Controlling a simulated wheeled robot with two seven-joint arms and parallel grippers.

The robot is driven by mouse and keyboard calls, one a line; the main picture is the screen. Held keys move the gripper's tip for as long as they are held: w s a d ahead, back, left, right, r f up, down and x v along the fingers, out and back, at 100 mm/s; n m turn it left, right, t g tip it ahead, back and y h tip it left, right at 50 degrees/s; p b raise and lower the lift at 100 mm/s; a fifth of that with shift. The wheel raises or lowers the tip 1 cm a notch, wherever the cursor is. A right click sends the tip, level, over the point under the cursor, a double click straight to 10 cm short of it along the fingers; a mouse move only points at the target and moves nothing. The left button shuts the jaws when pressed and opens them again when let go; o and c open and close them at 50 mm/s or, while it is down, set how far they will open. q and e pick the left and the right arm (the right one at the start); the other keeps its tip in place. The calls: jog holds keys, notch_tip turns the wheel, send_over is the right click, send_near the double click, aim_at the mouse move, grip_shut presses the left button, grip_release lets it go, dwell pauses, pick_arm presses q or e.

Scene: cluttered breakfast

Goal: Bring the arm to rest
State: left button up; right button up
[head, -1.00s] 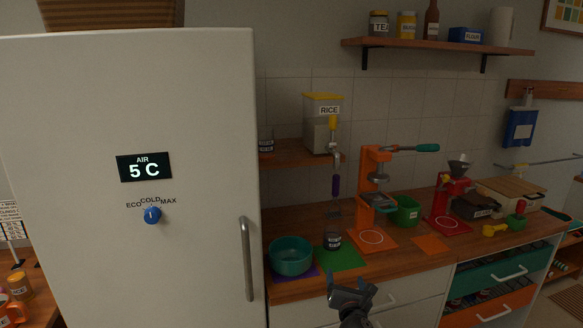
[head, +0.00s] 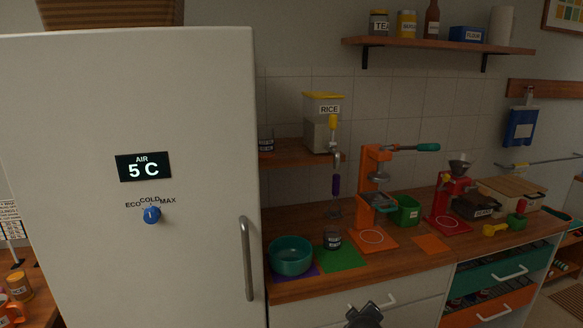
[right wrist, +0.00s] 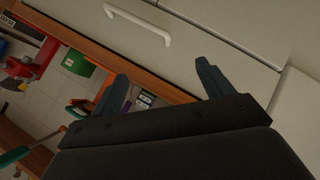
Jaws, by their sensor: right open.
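My right gripper (right wrist: 160,88) is open and empty in the right wrist view, its two dark fingers apart in front of the white drawer fronts below the counter. My left gripper is in neither view.
A white fridge (head: 130,260) fills the left. The wooden counter (head: 400,262) holds a teal pot (head: 291,256), a small dark jar (head: 332,239), an orange press (head: 370,190), a green container (head: 406,212) and a red grinder (head: 448,205). A drawer handle (right wrist: 138,24) is near my right gripper.

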jog(key=s+a+f+m+g+y, duration=0.1)
jog(key=s+f+m+g, duration=0.1)
jog(key=s+f, duration=0.6)
jog(key=s+a+f+m+g+y, duration=0.1)
jog(key=s+f+g, duration=0.3)
jog(key=s+f, duration=0.5)
jog(key=s+a+f+m+g+y, duration=0.1)
jog(key=s+f+m+g, duration=0.2)
jog(key=s, duration=2)
notch_tip(320, 180, down, 6)
jog(key=shift+s+a+r, duration=0.1)
jog(key=shift+s+a, duration=0.2)
